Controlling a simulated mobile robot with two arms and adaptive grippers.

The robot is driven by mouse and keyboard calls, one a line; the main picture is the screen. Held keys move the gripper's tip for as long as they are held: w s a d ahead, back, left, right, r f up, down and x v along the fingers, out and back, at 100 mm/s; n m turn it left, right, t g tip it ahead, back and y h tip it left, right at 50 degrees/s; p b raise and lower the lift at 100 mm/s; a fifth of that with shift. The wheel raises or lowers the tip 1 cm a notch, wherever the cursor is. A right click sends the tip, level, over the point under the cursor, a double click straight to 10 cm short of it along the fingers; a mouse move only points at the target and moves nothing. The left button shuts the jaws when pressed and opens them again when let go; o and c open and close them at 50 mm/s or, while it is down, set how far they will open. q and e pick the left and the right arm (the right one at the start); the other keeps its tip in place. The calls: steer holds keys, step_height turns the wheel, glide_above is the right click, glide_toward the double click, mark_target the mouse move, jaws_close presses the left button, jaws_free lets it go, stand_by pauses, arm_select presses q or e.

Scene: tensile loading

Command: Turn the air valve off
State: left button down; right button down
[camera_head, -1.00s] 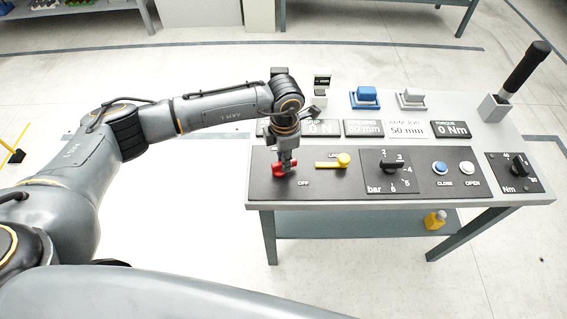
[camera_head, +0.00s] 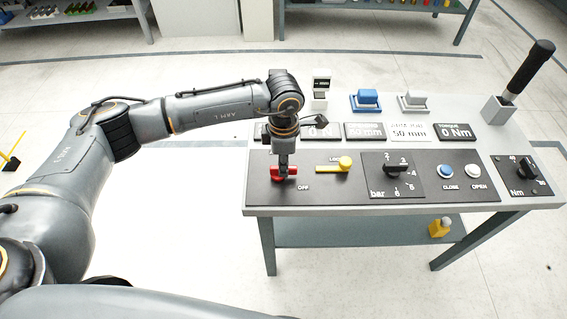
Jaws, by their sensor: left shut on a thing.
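The red air valve handle (camera_head: 291,173) is at the left end of the dark control panel on the table, beside the "OFF" label. It lies roughly level across the picture. My left gripper (camera_head: 284,166) comes down on it from above and is shut on it. The fingers hide the middle of the handle. My right gripper does not show.
A yellow lever (camera_head: 335,168) sits just right of the valve. Further right are a black bar dial (camera_head: 395,168), a blue button (camera_head: 445,171), a white button (camera_head: 473,171) and a Nm dial (camera_head: 522,168). A black-handled tool (camera_head: 527,72) stands in a holder at the back right.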

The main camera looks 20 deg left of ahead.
arm_select(q)
steer(key=c, duration=1.3)
jaws_free()
steer(key=shift+r, duration=0.15)
step_height(320, 180, up, 12)
steer(key=shift+f, duration=0.1)
